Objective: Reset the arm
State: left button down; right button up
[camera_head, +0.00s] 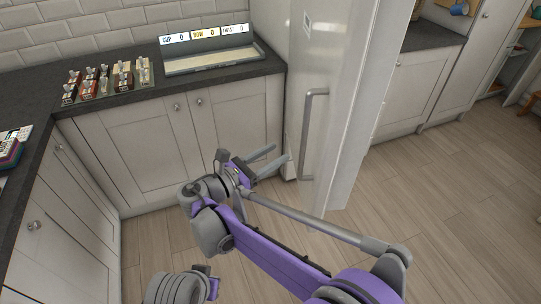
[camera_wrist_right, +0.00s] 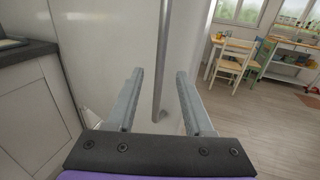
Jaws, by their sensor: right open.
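My right gripper (camera_head: 268,162) is open and empty in the head view, in front of the lower cabinets and left of the tall white fridge. In the right wrist view its two fingers (camera_wrist_right: 157,100) stand apart, pointing toward the fridge's white door (camera_wrist_right: 110,50). The door's vertical grey handle (camera_wrist_right: 161,60) shows beyond and between the fingers, and nothing is between them up close. The handle also shows in the head view (camera_head: 308,135), to the right of the gripper. A grey and purple part of my own body shows at the bottom of the head view; my left gripper cannot be made out.
The dark worktop (camera_head: 110,98) holds a rack of small items (camera_head: 108,82) and a tray (camera_head: 212,63) with a label strip reading CUP, BOW and TWIST. Cabinets stand below it. The wood floor (camera_head: 450,190) is open on the right. A table and chairs (camera_wrist_right: 236,55) stand farther off.

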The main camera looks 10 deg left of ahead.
dwell(0.4)
jog(key=shift+d, duration=0.15)
jog(key=s+d+f+m+g+y+p, duration=0.25)
jog(key=s+d+m, duration=0.2)
jog(key=d, duration=0.55)
jog(key=s+d+f+m+g+y+p, duration=0.15)
jog(key=s+d+m+g, duration=0.35)
jog(key=d, duration=0.6)
jog(key=s+d+f+m+y+p, duration=0.1)
jog(key=s+m+y, duration=0.3)
jog(key=s+m, duration=0.4)
jog(key=s+d+f+m+y+p, duration=0.1)
jog(key=s+f+m+y, duration=0.2)
jog(key=s+m, duration=0.5)
jog(key=shift+s+d+f+m+y+p, duration=0.15)
jog(key=shift+d+f+m+y+p, duration=0.2)
jog(key=shift+m+y, duration=0.45)
